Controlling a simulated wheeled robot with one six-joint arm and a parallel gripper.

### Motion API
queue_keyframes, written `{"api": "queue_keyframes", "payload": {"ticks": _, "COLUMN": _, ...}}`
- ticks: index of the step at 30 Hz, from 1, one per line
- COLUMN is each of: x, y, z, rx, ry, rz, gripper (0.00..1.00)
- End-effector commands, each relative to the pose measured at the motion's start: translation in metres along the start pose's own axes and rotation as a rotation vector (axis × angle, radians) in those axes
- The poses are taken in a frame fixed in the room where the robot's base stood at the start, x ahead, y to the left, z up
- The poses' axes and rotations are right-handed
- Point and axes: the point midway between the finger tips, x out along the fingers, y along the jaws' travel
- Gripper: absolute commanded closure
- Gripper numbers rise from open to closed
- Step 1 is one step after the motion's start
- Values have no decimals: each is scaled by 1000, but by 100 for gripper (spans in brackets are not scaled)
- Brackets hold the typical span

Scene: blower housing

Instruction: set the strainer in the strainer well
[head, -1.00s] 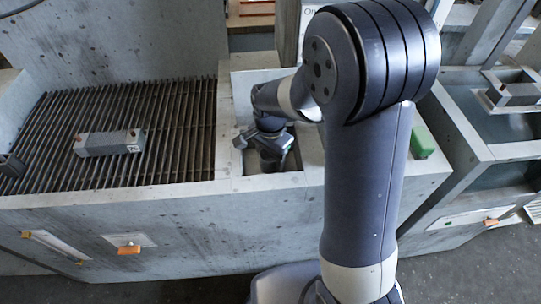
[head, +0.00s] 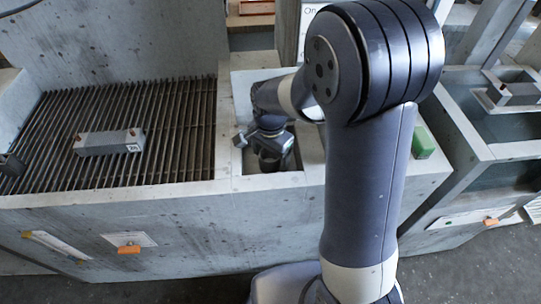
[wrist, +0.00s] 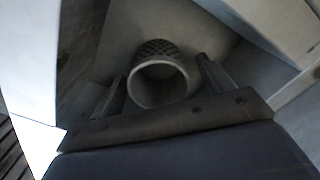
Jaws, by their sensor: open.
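The strainer (wrist: 160,86), a grey round rim with dark mesh beyond it, shows between my gripper's fingers in the wrist view. In the head view a dark round part (head: 269,164), which looks like the strainer, is just below my gripper (head: 268,153). It is inside a square recess (head: 287,181) in the concrete housing, which looks like the strainer well. My gripper also shows in the wrist view (wrist: 163,80); its fingers are apart, one on each side of the strainer. Gaps show beside the rim. My arm and wrist hide part of the recess, and how the strainer is seated cannot be told.
A slatted grate (head: 180,130) fills the bay to the left, with a grey block (head: 108,142) on it. A green block (head: 422,142) sits on the ledge right of my arm. Concrete walls stand close around the recess. Another bay (head: 505,125) is at the far right.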

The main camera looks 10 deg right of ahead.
Motion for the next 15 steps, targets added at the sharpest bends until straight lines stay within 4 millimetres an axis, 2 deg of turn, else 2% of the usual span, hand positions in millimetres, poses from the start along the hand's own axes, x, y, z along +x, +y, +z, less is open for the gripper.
{"api": "queue_keyframes", "payload": {"ticks": 9, "x": -61, "y": -1, "z": -1, "rx": 0, "ry": 4, "rz": -6, "gripper": 24}}
{"api": "queue_keyframes", "payload": {"ticks": 15, "x": -92, "y": -1, "z": 0, "rx": 0, "ry": 2, "rz": -4, "gripper": 24}}
